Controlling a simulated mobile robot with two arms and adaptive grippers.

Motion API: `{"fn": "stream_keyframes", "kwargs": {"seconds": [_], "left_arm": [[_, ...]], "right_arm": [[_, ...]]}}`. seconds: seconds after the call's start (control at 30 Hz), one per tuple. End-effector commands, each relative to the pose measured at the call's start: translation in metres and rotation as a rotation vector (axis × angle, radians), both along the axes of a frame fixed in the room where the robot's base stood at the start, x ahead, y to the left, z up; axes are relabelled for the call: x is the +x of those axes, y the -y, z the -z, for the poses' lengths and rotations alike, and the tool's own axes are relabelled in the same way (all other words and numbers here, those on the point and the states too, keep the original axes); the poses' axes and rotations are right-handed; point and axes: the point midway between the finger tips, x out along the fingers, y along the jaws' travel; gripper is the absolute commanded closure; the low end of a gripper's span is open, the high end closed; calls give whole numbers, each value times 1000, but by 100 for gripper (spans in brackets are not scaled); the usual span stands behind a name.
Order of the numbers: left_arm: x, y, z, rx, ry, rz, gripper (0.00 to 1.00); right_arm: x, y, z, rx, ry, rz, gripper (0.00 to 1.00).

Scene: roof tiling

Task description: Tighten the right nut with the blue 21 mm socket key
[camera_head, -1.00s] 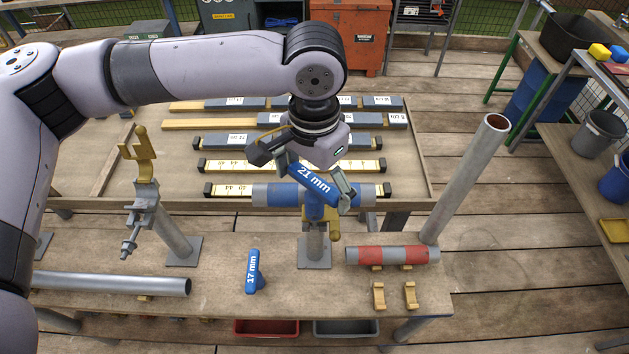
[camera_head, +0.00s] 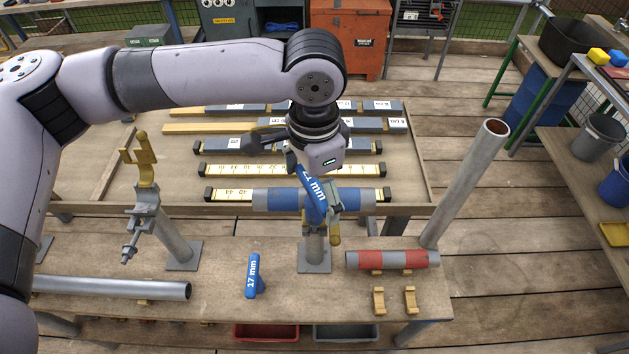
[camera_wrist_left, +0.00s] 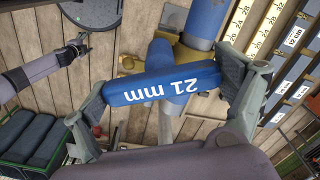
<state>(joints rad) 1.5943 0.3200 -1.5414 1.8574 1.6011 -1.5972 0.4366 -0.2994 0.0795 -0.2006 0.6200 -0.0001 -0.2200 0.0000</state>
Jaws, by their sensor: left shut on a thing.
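My left gripper (camera_head: 318,190) is shut on the blue 21 mm socket key (camera_head: 313,197), above the middle post. In the left wrist view the key (camera_wrist_left: 160,84) lies across between both fingers, its label showing upside down. The key's shaft points down toward a brass coupler (camera_head: 335,236) on the post, beside a blue-and-grey tube (camera_head: 275,200). The nut itself is hidden behind the key and gripper, so I cannot tell whether the socket sits on it.
A blue 17 mm key (camera_head: 253,275) stands on the bench left of the middle post. A post with an open brass coupler (camera_head: 145,165) is at left. A red-and-grey tube (camera_head: 390,259) and a tall leaning pipe (camera_head: 466,180) are at right.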

Motion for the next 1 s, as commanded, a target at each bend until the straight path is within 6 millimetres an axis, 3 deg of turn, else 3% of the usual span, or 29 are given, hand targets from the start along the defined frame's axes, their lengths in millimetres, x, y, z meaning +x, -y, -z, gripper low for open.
{"fn": "stream_keyframes", "kwargs": {"seconds": [0.5,1.0], "left_arm": [[1,0,-3,-2,4,182,48],[0,0,-2,-1,5,234,48]], "right_arm": [[0,2,-22,-2,-1,0,38],[0,2,-25,-2,-1,1,38]]}}
